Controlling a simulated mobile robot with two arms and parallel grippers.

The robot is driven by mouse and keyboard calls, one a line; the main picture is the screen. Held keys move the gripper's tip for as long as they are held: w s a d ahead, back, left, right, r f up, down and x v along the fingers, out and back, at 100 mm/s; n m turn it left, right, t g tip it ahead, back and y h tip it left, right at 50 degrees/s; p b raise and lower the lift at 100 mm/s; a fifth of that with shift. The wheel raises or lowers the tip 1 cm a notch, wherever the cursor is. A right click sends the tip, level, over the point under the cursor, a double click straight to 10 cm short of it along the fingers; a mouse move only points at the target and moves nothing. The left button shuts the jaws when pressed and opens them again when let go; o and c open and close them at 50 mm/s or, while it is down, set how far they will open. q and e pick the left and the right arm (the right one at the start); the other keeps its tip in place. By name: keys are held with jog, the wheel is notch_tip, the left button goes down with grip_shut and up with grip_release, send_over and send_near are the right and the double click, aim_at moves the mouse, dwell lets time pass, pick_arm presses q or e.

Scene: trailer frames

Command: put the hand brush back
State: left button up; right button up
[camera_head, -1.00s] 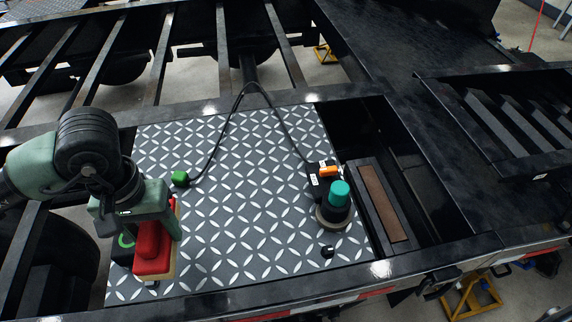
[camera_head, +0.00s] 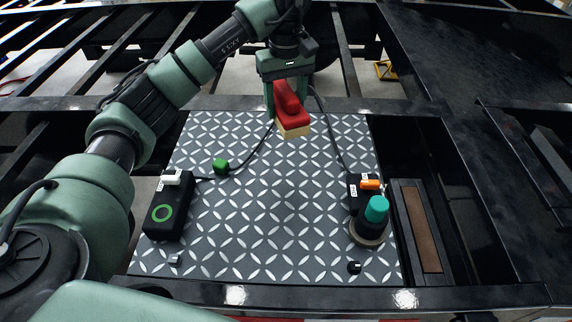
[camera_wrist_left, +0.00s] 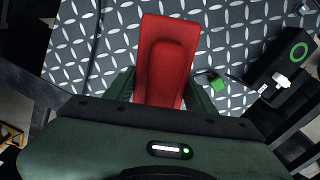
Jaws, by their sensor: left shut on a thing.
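The hand brush (camera_head: 288,97) has a red body and handle with pale bristles facing down. My left gripper (camera_head: 289,92) is shut on it and holds it above the far part of the diamond-plate panel (camera_head: 265,235). In the left wrist view the red brush (camera_wrist_left: 166,60) sits between the two green fingers, and its bristles are hidden. My right gripper is not in view.
A black box with a green ring (camera_head: 168,212) stands at the panel's left. A teal-capped knob (camera_head: 376,210) and a box with an orange switch (camera_head: 362,190) stand at the right. A cable with a green plug (camera_head: 220,166) crosses the panel. A narrow brown-topped tray (camera_head: 428,230) lies right of it.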

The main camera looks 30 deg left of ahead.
pick_arm(q)
notch_tip(320, 180, down, 14)
jog(key=p, duration=0.3)
jog(key=shift+r, duration=0.25)
notch_tip(320, 180, down, 4)
jog(key=shift+f+p, duration=0.25)
jog(key=shift+p, duration=0.4)
jog(key=shift+f, duration=0.25)
jog(key=o, duration=1.3)
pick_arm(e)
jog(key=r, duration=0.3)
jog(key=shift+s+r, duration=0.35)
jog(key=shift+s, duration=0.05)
pick_arm(q)
jog(key=shift+r, duration=0.15)
notch_tip(320, 180, up, 12)
jog(key=b, duration=0.4)
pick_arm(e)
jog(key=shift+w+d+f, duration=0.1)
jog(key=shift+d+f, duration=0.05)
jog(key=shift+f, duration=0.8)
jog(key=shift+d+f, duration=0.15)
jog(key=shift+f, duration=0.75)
